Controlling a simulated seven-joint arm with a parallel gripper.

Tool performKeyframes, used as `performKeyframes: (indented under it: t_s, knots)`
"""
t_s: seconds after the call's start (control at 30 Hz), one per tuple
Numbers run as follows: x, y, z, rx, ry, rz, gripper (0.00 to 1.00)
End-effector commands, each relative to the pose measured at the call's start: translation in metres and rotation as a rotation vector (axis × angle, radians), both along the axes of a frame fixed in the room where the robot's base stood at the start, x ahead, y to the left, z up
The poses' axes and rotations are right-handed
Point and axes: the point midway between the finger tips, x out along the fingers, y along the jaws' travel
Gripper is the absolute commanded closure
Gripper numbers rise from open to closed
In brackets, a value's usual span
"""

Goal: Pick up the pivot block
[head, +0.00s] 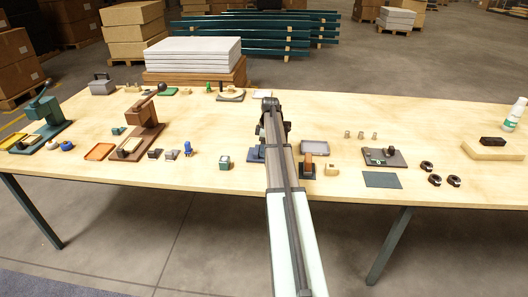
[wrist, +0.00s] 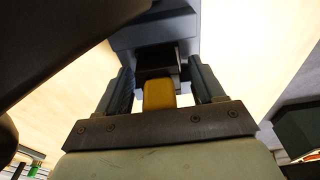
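In the wrist view my gripper (wrist: 163,75) points away from the camera, its two dark fingers apart. A blue-grey blocky thing (wrist: 150,32) lies at the fingertips, with a dark recess facing me. A yellow block (wrist: 159,95) shows between the fingers, with narrow gaps on both sides. I cannot tell for sure which of these is the pivot block, nor whether the fingertips touch the blue-grey thing. A blue thing (head: 255,153) shows partly from behind my arm on the table.
On the wooden table (head: 230,115), an orange-brown part on a dark base (head: 307,168) and a grey tray (head: 314,147) stand close right of my arm. Two lever presses are at the left. Dark rings (head: 434,180) lie at the right.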

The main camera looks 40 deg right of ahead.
Motion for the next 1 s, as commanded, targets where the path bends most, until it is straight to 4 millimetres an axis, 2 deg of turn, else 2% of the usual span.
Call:
performKeyframes:
  t_s: [0.07, 0.5, 0.77, 0.87, 1.0]
  knots:
    - [0.0, 0.0, 0.0, 0.0, 0.0, 0.0, 0.4]
    - [0.0, 0.0, 0.001, 0.0, 0.0, 0.0, 0.8]
    - [0.0, 0.0, 0.004, 0.0, 0.0, 0.0, 0.8]
    - [0.0, 0.0, 0.013, -0.001, -0.001, 0.0, 0.8]
    - [0.001, 0.0, 0.036, -0.001, -0.001, 0.0, 0.8]
